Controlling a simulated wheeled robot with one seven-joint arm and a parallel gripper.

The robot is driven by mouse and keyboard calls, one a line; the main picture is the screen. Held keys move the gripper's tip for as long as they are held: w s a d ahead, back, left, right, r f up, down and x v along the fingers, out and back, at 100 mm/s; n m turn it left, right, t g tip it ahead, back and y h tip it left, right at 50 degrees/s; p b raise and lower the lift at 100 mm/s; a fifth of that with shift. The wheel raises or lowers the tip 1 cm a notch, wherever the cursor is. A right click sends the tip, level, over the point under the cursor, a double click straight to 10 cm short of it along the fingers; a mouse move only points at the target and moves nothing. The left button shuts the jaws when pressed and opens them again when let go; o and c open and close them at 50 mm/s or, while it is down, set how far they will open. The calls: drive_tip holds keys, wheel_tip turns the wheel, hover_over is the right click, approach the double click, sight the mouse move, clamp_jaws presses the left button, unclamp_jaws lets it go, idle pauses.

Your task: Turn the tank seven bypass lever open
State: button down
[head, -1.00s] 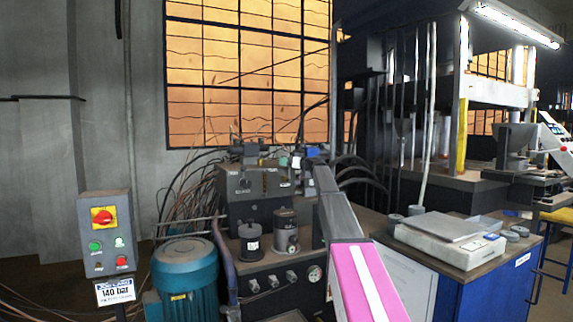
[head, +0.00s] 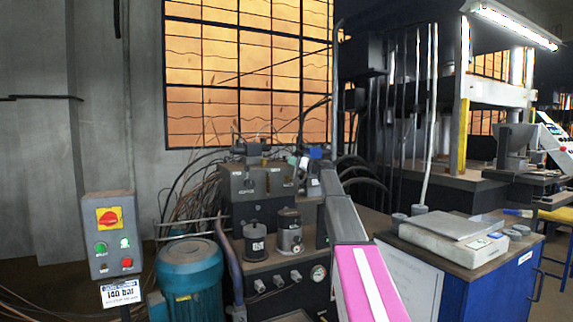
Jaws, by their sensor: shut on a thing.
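A dark hydraulic power unit stands in the middle of the head view, with a valve block (head: 255,185) on top. My gripper (head: 301,164) is at the top right of this block, small and partly hidden by my own arm. It is shut on a small part there, apparently a lever. The lever's shape and angle are too small and covered to make out. I cannot read a tank number on it. A blue valve part (head: 318,152) shows just right of my gripper.
Two dark cylinders (head: 289,232) and a pressure gauge (head: 318,273) are on the unit's front. A teal motor (head: 189,278) and a switch box (head: 111,235) stand left. A blue bench (head: 492,285) stands right. Cables and hoses crowd behind the unit.

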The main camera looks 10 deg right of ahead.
drive_tip(key=w+d+f+m+t, duration=0.1)
drive_tip(key=d+f+m+t, duration=0.2)
drive_tip(key=m, duration=0.6)
drive_tip(key=shift+w+d+t, duration=0.35)
drive_tip(key=shift+d+t, duration=0.8)
drive_tip(key=shift+t, duration=0.05)
drive_tip(key=shift+m, duration=0.3)
drive_tip(key=c, duration=0.8)
unclamp_jaws()
drive_tip(key=shift+s, duration=0.1)
